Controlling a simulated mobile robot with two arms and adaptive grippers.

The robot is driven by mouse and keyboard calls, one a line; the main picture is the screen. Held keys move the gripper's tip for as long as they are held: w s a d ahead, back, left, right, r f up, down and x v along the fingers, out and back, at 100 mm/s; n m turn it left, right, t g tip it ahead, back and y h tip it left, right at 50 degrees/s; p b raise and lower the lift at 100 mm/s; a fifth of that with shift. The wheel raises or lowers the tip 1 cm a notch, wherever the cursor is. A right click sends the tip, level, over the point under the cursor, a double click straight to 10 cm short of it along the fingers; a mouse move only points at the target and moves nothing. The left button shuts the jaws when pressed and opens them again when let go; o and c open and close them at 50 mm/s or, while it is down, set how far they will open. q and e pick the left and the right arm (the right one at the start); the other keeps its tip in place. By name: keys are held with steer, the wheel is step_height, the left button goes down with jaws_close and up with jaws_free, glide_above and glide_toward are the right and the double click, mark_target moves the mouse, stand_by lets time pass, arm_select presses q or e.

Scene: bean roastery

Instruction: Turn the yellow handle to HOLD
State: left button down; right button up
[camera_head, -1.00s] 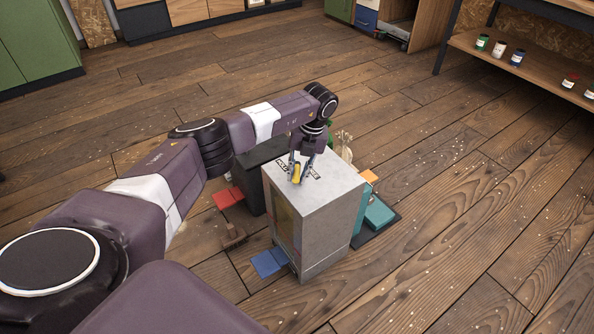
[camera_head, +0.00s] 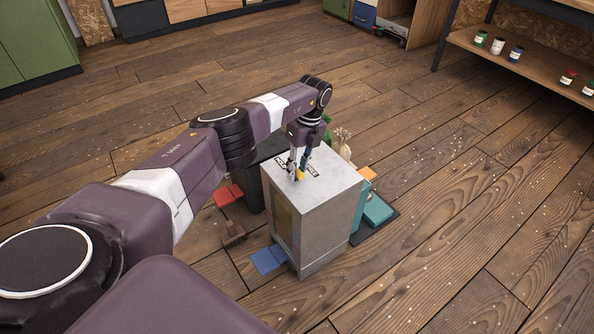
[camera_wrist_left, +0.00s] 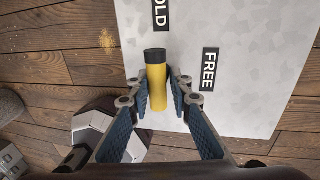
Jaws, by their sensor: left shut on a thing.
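The yellow handle (camera_head: 299,175) is on the top face of a grey box (camera_head: 325,193). In the left wrist view the handle (camera_wrist_left: 157,85) is a yellow bar with a black end. That end is just below a black label reading "OLD" (camera_wrist_left: 161,14), its first letter cut off. The "FREE" label (camera_wrist_left: 209,69) is to the right of the handle. My left gripper (camera_head: 298,167) comes down from above, shut on the handle, with one blue-padded finger on each side of it (camera_wrist_left: 158,92). My right gripper is not in view.
On the floor around the box are a dark box (camera_head: 255,185), red (camera_head: 229,194) and blue (camera_head: 268,260) pieces, a brown brush-like thing (camera_head: 232,234) and a teal item (camera_head: 378,211). A shelf with several jars (camera_head: 497,46) stands at the upper right. Open floor lies to the right.

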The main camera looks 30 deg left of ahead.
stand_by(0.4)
arm_select(q)
steer(key=c, duration=1.8)
jaws_free()
steer(key=shift+o, duration=0.2)
steer(key=shift+w+r, duration=0.1)
steer(key=shift+r, duration=0.2)
step_height(320, 180, up, 11)
steer(key=w, duration=0.2)
steer(key=shift+d, duration=0.4)
